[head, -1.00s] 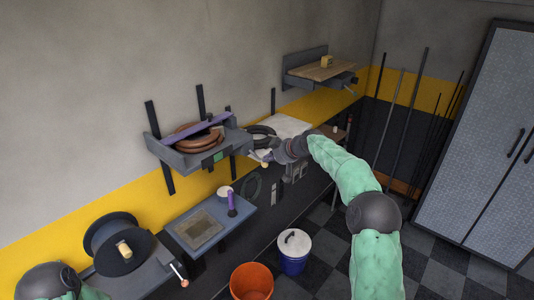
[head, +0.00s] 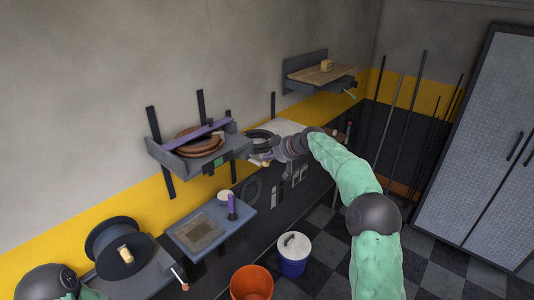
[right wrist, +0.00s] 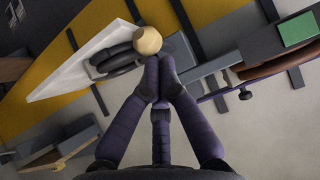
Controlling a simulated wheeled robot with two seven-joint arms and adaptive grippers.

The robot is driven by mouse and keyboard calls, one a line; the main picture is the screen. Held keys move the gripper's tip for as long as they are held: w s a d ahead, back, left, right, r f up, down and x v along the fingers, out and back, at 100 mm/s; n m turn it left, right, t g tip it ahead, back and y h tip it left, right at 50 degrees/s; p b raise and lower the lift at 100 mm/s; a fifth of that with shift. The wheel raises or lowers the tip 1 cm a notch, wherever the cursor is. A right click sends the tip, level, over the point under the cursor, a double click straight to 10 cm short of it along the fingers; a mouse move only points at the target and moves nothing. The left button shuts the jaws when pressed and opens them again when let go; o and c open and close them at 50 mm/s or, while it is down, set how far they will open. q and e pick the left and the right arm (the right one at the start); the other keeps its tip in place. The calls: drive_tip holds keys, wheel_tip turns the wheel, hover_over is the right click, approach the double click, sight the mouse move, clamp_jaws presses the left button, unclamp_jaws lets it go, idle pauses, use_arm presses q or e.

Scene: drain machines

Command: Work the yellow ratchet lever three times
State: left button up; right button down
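A round pale-yellow knob (right wrist: 147,40) shows just beyond my right fingertips in the right wrist view; I take it for the end of the ratchet lever. The rest of the lever is hidden behind the fingers. My right gripper (right wrist: 160,72) has its dark purple fingers drawn together at the tips, right beside the knob. I see nothing clearly held between them. In the head view my right gripper (head: 264,157) is at the right end of the wall shelf with the brown coil. My left gripper is out of view.
The wall shelf (head: 172,160) holds a brown coil under a purple bar. An orange bucket (head: 252,284) and a white-lidded blue bucket (head: 294,255) stand on the floor.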

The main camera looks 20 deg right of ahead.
drive_tip(key=shift+r+p, duration=0.95)
drive_tip(key=shift+r, duration=0.85)
drive_tip(key=shift+f, duration=0.15)
